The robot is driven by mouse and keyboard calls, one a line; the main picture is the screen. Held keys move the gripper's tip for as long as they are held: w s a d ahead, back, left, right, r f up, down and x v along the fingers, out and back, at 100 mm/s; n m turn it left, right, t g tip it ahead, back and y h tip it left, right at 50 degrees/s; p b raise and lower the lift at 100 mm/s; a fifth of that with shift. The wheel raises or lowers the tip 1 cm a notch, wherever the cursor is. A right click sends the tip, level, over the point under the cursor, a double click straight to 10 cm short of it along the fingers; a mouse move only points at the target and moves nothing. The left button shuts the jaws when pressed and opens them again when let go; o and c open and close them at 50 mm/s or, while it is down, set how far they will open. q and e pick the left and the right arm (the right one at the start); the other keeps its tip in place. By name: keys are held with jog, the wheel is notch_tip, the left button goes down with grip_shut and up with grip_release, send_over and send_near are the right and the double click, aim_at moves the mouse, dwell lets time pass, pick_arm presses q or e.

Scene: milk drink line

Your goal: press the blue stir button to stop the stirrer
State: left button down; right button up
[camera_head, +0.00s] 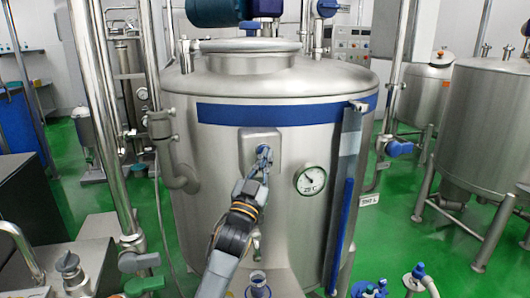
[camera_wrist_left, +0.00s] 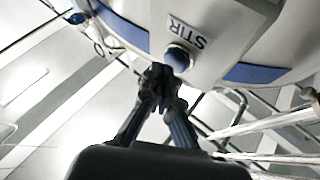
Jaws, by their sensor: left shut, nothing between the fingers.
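The blue stir button (camera_wrist_left: 178,57) shows in the left wrist view as a round blue cap in a pale ring, beside a label reading STIR (camera_wrist_left: 186,30). It sits on a grey box (camera_head: 247,140) on the front of the large steel tank (camera_head: 215,165). My left gripper (camera_head: 263,154) reaches up to this box in the head view and hides most of the button there. In the wrist view its fingertips (camera_wrist_left: 162,74) are together, shut and empty, just at the button's lower edge. I cannot tell whether they touch it. My right gripper is not in view.
A round temperature gauge (camera_head: 311,179) is on the tank right of the box. A blue-edged sight tube (camera_head: 343,205) stands farther right. A steel pipe (camera_head: 100,110) rises at left. Blue-capped valves (camera_head: 415,273) are low in front. Other tanks (camera_head: 487,125) stand at right on the green floor.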

pick_arm(q)
jog(key=shift+s+d, duration=0.15)
jog(key=shift+s, duration=0.4)
